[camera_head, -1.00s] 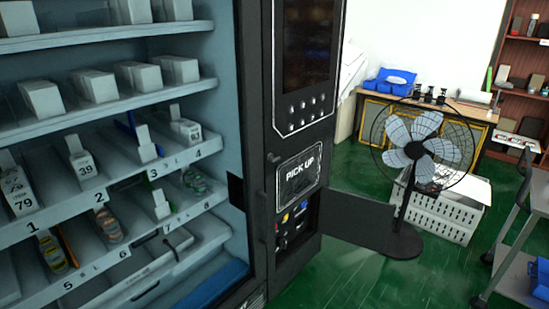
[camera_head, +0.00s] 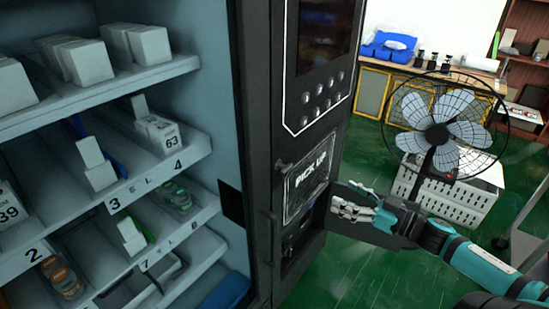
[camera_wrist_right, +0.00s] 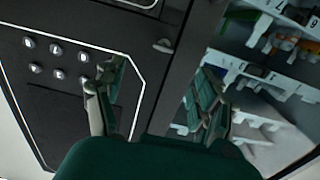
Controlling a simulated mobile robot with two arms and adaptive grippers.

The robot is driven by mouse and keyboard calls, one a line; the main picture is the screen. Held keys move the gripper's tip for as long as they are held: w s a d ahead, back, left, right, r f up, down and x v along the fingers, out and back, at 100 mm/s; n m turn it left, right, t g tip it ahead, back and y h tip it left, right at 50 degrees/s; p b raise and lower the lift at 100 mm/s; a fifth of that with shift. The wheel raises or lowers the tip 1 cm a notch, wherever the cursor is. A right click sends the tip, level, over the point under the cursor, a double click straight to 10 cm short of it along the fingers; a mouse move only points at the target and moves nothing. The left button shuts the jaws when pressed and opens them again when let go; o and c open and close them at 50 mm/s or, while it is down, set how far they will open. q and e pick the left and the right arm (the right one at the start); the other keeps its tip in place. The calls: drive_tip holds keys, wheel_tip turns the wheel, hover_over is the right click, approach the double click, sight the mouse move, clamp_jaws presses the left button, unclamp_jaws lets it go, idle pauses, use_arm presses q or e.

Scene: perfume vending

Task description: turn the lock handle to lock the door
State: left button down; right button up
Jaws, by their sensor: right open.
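The black vending-machine door panel (camera_head: 300,215) stands right of the shelves, with a "PICK UP" sign. A small dark knob (camera_head: 281,164), which looks like the lock handle, is on its left edge. It also seems to show in the right wrist view (camera_wrist_right: 163,45), beyond the gap between my fingers. My right gripper (camera_head: 349,203) is open and empty, right of the panel and apart from the knob. Its spread fingers also fill the wrist view (camera_wrist_right: 155,85). My left gripper is not in view.
A dark flap (camera_head: 360,234) sticks out to the right behind my right gripper. A fan (camera_head: 440,135) and a white crate (camera_head: 450,195) stand further back. Shelves of boxes (camera_head: 80,60) fill the left. Green floor (camera_head: 345,275) is free below the flap.

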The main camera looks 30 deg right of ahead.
drive_tip(key=p, duration=0.2)
approach(289, 168)
drive_tip(key=x, duration=0.8)
drive_tip(key=shift+w+a+r, duration=0.1)
drive_tip(key=shift+w, duration=0.15)
drive_tip(key=shift+w+a, duration=0.2)
drive_tip(key=shift+w, duration=0.2)
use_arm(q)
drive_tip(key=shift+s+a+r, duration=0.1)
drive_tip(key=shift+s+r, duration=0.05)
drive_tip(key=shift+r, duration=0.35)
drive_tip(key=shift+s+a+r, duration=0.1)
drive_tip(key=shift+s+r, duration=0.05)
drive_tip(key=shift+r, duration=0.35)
use_arm(e)
drive_tip(key=c, duration=1.2)
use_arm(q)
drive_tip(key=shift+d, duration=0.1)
use_arm(e)
drive_tip(key=shift+o, duration=0.2)
